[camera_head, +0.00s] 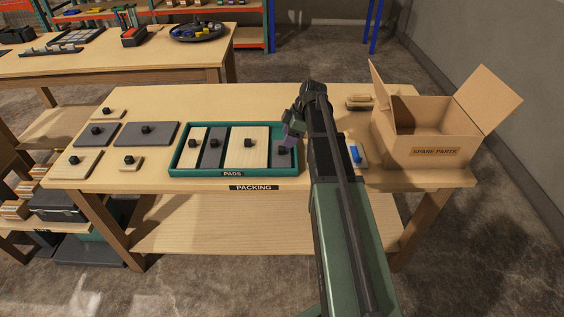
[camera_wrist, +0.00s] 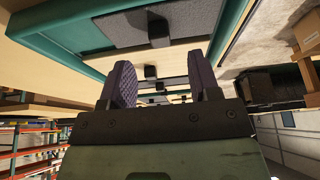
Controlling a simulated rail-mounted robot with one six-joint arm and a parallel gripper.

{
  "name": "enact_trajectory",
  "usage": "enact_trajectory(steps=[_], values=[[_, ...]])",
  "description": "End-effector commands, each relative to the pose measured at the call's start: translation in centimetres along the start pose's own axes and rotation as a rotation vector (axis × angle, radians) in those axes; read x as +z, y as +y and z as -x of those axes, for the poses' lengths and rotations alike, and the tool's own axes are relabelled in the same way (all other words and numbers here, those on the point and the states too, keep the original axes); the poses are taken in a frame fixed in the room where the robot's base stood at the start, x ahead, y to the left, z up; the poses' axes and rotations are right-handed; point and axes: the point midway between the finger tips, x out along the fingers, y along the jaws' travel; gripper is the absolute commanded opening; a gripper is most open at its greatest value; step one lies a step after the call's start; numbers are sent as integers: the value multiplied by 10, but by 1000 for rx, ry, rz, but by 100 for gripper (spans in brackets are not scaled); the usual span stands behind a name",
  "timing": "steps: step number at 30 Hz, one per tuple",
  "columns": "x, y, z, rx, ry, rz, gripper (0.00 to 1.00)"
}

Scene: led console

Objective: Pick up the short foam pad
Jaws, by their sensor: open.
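Dark grey pads look like foam, each with a black knob. One lies in the right end of the green tray (camera_head: 200,174) marked PADS, a short grey pad (camera_head: 283,151), partly hidden by my gripper. A long narrow grey pad (camera_head: 214,150) lies further left in it. Two more grey pads lie left of the tray, a smaller one (camera_head: 92,141) and a wider one (camera_head: 139,139). My gripper (camera_head: 291,135) is open above the tray's right end. In the wrist view its fingers (camera_wrist: 162,86) are apart, with a grey pad (camera_wrist: 110,28) near the top edge.
The tray also holds two tan pads, one narrow (camera_head: 190,153) and one wide (camera_head: 246,158). Several tan pads lie at the table's left. My arm hides part of the table between tray and box.

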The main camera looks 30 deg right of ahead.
Motion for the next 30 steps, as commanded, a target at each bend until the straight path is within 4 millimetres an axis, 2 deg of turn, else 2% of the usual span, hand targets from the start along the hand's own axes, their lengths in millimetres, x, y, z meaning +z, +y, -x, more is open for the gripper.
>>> enact_trajectory(steps=[4,9,11,18,20,28,30], values=[[1,0,-7,0,0,0,56],[4,0,-44,-1,0,0,56],[3,0,-53,-1,0,0,56],[0,0,-50,-1,0,-1,56],[0,0,-50,-1,0,-1,49],[0,0,-50,-1,0,-1,7],[0,0,-50,-1,0,-1,3]])
